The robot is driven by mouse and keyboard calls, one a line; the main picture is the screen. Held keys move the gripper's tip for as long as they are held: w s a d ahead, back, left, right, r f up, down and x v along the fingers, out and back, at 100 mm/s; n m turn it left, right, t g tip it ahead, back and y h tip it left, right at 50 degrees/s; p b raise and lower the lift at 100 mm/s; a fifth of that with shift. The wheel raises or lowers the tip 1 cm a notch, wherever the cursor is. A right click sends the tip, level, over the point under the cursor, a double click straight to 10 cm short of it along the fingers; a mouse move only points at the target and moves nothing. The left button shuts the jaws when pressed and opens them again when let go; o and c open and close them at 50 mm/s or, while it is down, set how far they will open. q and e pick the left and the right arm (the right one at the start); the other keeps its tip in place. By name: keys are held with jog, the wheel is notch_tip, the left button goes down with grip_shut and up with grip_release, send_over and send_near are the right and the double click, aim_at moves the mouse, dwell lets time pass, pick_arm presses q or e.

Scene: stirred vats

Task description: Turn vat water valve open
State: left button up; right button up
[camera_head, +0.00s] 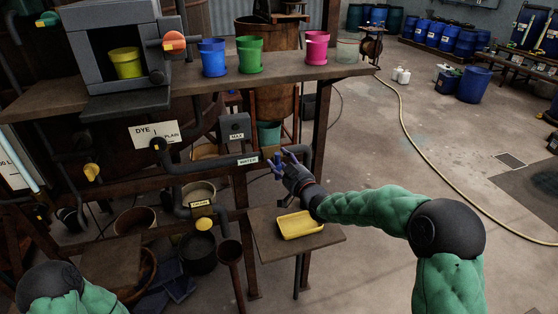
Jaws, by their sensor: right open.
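The water valve shows as a small blue handle (276,163) on the dark pipe, just right of the white "WATER" label (248,161). My right gripper (284,161) is open at the blue handle, its fingers partly covering it. I cannot tell whether the fingers touch the handle. The valve's exact angle is hard to make out. My left gripper is not in view; only part of my left arm shows at the lower left.
A shelf (215,85) above carries blue, green and pink cups and a grey box with a yellow cup. A small side table (268,244) with a yellow tray (299,225) stands below my right gripper. Yellow-handled valves are at left. Open floor lies to the right.

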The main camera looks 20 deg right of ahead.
jog(key=shift+w+a, duration=0.2)
jog(key=shift+w, duration=0.5)
jog(key=shift+c, duration=0.3)
grip_shut()
